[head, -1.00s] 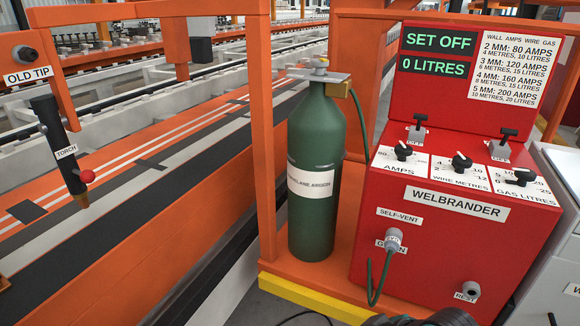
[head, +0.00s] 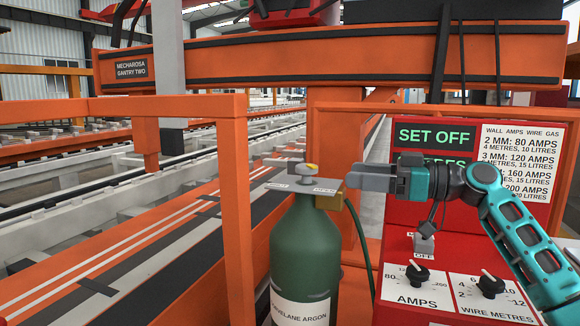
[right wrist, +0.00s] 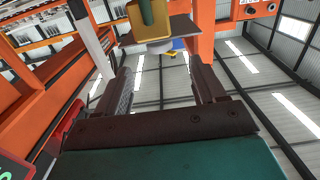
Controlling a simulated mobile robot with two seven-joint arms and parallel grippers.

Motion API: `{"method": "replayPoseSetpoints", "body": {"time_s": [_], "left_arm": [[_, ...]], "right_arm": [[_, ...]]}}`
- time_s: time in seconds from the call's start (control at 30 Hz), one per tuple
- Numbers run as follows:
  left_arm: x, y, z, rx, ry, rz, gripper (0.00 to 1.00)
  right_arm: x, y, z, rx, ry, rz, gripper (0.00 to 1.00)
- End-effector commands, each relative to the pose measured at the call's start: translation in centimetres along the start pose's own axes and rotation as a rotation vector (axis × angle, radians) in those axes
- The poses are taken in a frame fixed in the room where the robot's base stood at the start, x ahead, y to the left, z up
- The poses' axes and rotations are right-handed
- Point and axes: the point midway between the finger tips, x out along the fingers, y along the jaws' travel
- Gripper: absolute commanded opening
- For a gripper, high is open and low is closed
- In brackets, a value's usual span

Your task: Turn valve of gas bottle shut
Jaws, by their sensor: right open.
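The green gas bottle (head: 306,250) stands upright in the orange frame, labelled argon. Its valve, a grey round knob with a yellow mark (head: 307,169), sits on top above a labelled grey plate (head: 300,187). A brass block (head: 329,202) with a green hose is on its right. My right gripper (head: 350,178) is open and empty, just right of the valve, its fingers pointing left towards it. In the right wrist view, the pale knob (right wrist: 158,47) shows beyond and between the spread fingers (right wrist: 160,88), apparently apart from them. My left gripper is out of view.
The red welding set (head: 392,248) stands right of the bottle, reading SET OFF, partly behind my right arm. An orange post (head: 236,220) and rail stand left of the bottle. The orange gantry beam (head: 330,62) crosses behind.

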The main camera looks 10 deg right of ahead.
Motion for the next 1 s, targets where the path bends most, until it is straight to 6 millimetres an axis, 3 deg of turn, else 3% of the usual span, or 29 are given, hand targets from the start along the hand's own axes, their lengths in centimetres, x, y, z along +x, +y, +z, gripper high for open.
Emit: {"method": "replayPoseSetpoints", "body": {"time_s": [0.13,0.27,0.7,1.0], "left_arm": [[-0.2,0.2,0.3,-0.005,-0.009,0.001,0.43],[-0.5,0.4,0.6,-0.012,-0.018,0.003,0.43],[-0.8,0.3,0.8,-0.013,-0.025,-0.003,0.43],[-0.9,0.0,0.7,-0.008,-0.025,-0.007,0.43]], "right_arm": [[0.3,0.1,-0.5,-0.002,0.012,0.001,0.70],[2.0,0.1,-0.6,0.000,0.012,-0.002,0.70],[10.6,0.1,-0.6,-0.001,0.009,0.000,0.70],[12.8,0.1,-0.5,0.000,0.008,0.001,0.70]]}}
